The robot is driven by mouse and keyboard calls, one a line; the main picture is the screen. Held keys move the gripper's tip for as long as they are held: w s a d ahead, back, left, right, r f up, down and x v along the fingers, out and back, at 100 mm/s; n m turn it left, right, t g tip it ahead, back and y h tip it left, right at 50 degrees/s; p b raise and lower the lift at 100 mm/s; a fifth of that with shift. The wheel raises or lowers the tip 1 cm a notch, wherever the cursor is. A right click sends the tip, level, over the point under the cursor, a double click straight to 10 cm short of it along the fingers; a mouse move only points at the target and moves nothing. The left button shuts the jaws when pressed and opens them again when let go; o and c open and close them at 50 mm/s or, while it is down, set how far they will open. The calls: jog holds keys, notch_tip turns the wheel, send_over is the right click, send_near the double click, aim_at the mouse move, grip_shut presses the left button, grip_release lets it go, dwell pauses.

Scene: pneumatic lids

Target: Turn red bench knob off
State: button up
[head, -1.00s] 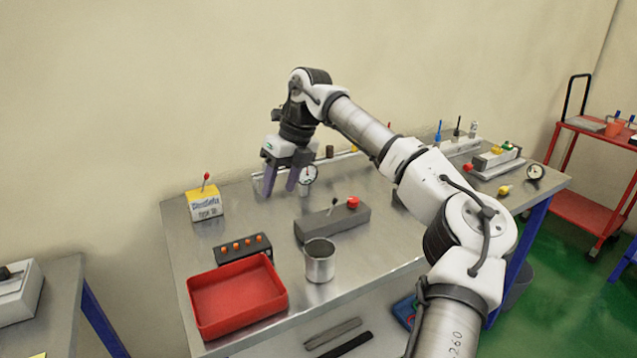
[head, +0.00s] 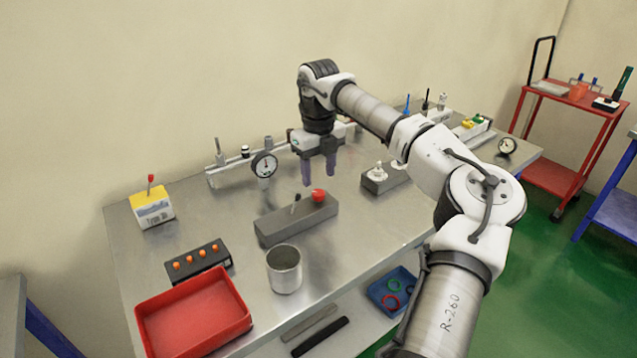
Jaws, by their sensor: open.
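A round red knob (head: 318,195) sits at the right end of a long dark grey block (head: 296,219) on the metal bench. A short dark lever (head: 296,203) stands on the same block, left of the knob. My gripper (head: 318,177) is open, fingers pointing down, just behind and above the red knob in the picture. Nothing shows between the fingers, and they appear apart from the knob. I cannot tell the exact height of the fingertips. The knob's on or off setting is not readable.
A gauge (head: 264,165) on a pale rail stands left of my gripper. A metal cup (head: 284,270), red tray (head: 152,317), orange-button box (head: 198,261) and yellow box with red-tipped lever (head: 153,209) are nearer or left. A grey block with a white fitting (head: 376,172) lies right.

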aim_at(318, 192)
notch_tip(318, 192, down, 5)
jog(key=shift+r+p, duration=0.1)
jog(key=shift+p, duration=0.3)
jog(key=c, duration=1)
